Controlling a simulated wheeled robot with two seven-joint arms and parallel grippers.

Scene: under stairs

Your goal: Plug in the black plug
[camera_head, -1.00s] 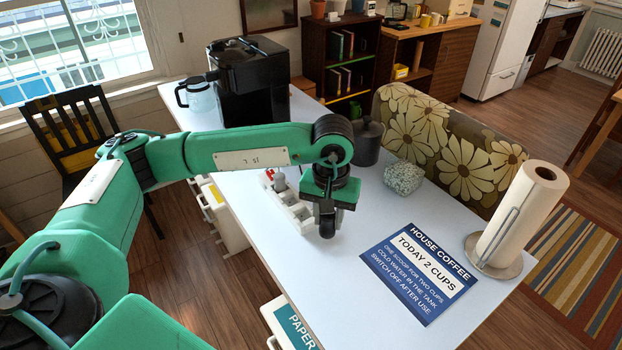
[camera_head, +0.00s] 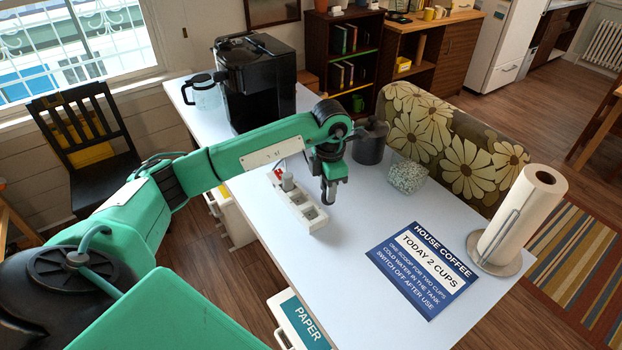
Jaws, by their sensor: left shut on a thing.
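A white power strip (camera_head: 308,216) lies on the pale table. A grey plug (camera_head: 288,182) sits in it near its red switch (camera_head: 279,172), and empty sockets show at its near end. My left gripper (camera_head: 328,192) points down above the table, just right of the strip and apart from it in the picture. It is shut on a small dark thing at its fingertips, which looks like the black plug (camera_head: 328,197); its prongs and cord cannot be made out. My right gripper is not in view.
A black coffee maker (camera_head: 255,85) and glass jug (camera_head: 204,96) stand at the far left. A blue sign (camera_head: 420,268) and paper roll (camera_head: 522,215) are right. The near tabletop is clear.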

